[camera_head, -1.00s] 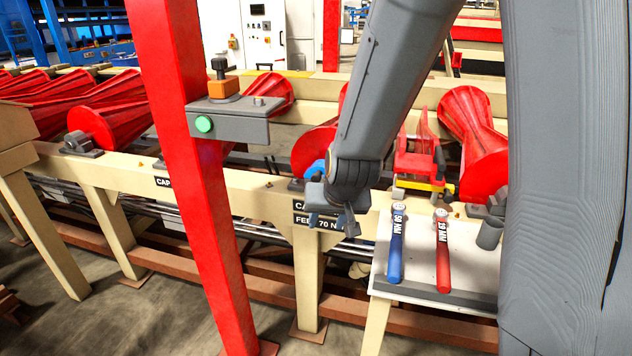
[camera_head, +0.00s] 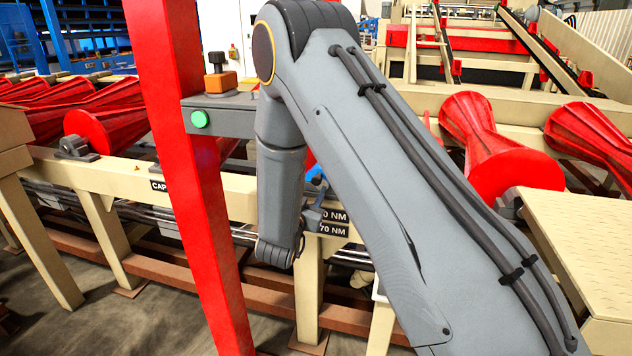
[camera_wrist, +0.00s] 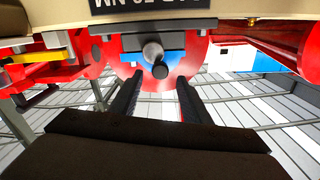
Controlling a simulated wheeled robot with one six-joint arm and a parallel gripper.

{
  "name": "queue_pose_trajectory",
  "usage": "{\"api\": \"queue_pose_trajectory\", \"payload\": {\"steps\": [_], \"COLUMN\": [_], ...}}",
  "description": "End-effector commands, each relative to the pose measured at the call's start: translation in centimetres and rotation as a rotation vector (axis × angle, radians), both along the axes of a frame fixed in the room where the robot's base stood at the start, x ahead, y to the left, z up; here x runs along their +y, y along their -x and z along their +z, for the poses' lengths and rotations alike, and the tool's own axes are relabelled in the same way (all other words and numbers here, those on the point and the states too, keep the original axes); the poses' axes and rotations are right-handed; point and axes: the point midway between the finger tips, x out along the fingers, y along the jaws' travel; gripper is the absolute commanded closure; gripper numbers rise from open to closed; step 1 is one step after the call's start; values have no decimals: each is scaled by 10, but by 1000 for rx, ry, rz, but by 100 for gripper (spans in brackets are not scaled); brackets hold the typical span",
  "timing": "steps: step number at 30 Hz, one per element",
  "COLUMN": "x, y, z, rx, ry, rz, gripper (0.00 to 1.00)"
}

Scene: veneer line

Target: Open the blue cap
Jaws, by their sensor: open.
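The blue cap shows as a small blue patch (camera_head: 316,174) at the beige rail in the head view, partly covered by my arm. In the wrist view, blue surface (camera_wrist: 134,58) shows around a grey pin and below a dark grey bar, against a red round part. My gripper (camera_wrist: 156,84) is open in the wrist view, its two dark fingers pointing at the pin, which lies beyond and between the tips. Nothing is held. In the head view my gripper (camera_head: 311,214) is mostly hidden behind my wrist, close to the rail. Contact with the cap cannot be told.
Black labels (camera_head: 333,230) reading "70 NM" are on the rail beside my gripper. A red post (camera_head: 190,180) with a grey box and green button (camera_head: 200,119) stands left of my arm. Red rollers (camera_head: 500,150) lie behind.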

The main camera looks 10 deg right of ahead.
Motion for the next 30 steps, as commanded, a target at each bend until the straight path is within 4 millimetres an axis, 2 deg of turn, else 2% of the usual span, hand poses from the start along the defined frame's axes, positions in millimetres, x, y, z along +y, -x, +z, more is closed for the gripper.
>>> {"api": "queue_pose_trajectory", "payload": {"steps": [6,12,23,24,26,30], "x": [-16,-27,-30,-30,-30,-30], "y": [-31,-52,-58,-58,-58,-58], "z": [2,1,0,0,0,0], "rx": [-1,2,1,1,1,1], "ry": [-2,-1,-1,-1,-1,-1], "rz": [0,1,2,2,2,2], "gripper": [57,57,57,58,69,92]}}
